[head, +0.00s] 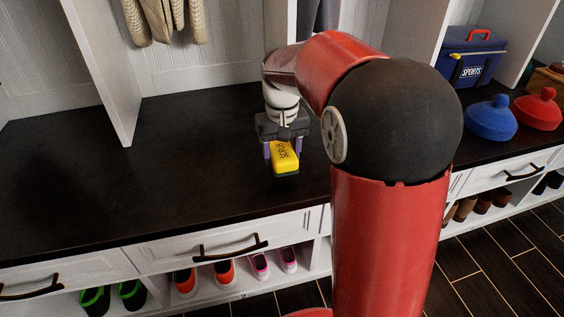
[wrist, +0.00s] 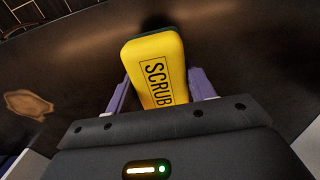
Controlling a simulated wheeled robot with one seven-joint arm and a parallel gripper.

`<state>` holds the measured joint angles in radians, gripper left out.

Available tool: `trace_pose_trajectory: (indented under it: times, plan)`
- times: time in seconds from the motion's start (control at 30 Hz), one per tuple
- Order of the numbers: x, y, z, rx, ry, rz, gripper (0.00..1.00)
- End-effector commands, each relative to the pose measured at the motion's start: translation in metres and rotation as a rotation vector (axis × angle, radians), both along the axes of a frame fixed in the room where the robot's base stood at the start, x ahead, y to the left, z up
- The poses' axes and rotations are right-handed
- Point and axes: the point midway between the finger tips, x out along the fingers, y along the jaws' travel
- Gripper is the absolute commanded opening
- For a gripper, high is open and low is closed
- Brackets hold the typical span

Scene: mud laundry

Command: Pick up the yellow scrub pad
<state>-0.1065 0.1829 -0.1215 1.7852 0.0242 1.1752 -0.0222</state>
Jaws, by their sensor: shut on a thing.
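The yellow scrub pad (head: 286,158) is a yellow block with a dark green underside and black lettering. In the head view it is at the middle, above the dark bench top. My gripper (head: 283,152) is shut on it, with a purple finger on each side. In the wrist view the pad (wrist: 157,68) stands out beyond the gripper (wrist: 158,95), with the word SCRUB readable on its face. I cannot tell for sure whether its underside touches the bench.
The dark bench top (head: 150,180) is clear to the left. White upright dividers (head: 105,70) stand on the bench. A blue sports box (head: 470,58), a blue lidded item (head: 490,118) and a red one (head: 538,108) are at the right. Shoes (head: 225,272) sit in cubbies below.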

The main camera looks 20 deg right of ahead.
Motion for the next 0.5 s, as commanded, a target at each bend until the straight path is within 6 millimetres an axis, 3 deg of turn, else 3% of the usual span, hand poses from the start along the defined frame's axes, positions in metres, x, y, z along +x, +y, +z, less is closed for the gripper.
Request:
trace_pose_trajectory:
  times: [0.03,0.2,0.5]
  plan:
    - [0.001,0.000,0.019,0.000,-0.007,0.000,0.31]
    - [0.001,0.000,0.071,0.000,-0.006,0.000,0.31]
    - [0.000,0.000,0.134,0.000,-0.003,0.000,0.31]
